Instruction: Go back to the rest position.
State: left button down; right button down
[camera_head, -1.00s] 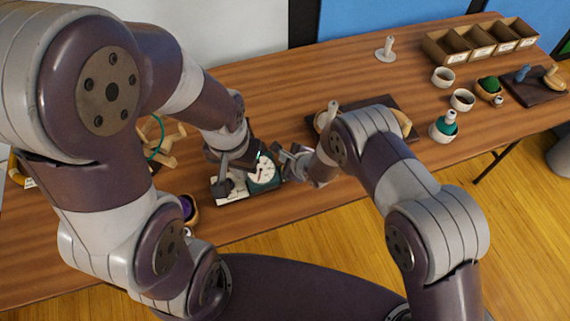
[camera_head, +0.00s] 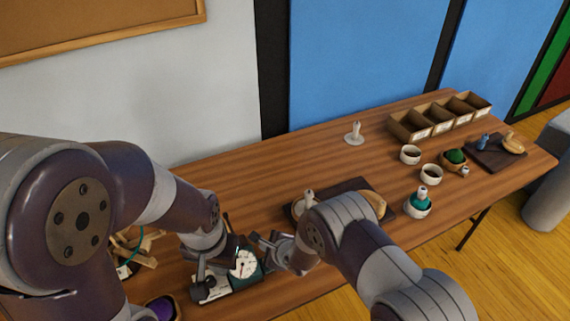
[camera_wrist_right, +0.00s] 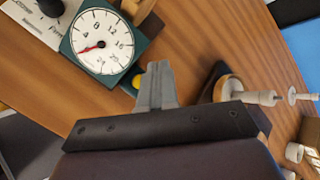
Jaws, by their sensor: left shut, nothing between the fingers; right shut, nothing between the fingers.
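My left gripper (camera_head: 230,244) is shut and empty, over the near left part of the table by the dial scale; my own arm partly hides it. My right gripper (camera_head: 262,240) is shut and empty, just right of the scale. In the right wrist view its grey fingers (camera_wrist_right: 157,86) are together with nothing between them. The dial scale (camera_head: 244,264) has a dark green body and a white face; in the right wrist view (camera_wrist_right: 102,42) its red needle shows. I cannot tell whether either gripper touches it.
A dark tray (camera_head: 346,187) lies right of my right gripper, partly hidden by that arm. A white spindle (camera_head: 354,134), cups (camera_head: 410,153), a teal-filled pot (camera_head: 418,203) and a divided box (camera_head: 408,128) stand further right. A purple-filled bowl (camera_head: 161,308) is at the lower left. The table's back middle is clear.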

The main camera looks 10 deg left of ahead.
jog(key=shift+n, duration=0.4)
jog(key=s+d+f+n+g+h, duration=0.2)
jog(key=s+d+f+n, duration=0.15)
jog(key=n, duration=0.25)
jog(key=s+d+r+n+g+h, duration=0.2)
jog(key=s+d+r+n+h, duration=0.3)
jog(key=d+n, duration=0.4)
jog(key=s+d+r, duration=0.3)
jog(key=d+r, duration=0.3)
jog(key=s+d+r+n, duration=0.1)
jog(key=s+d+r, duration=0.2)
jog(key=d+r, duration=0.3)
jog(key=s+d+r+n+g, duration=0.1)
jog(key=s+d+r, duration=0.2)
jog(key=d+r, duration=0.4)
jog(key=shift+s+r, duration=0.35)
jog(key=shift+r, duration=0.1)
jog(key=shift+d, duration=0.1)
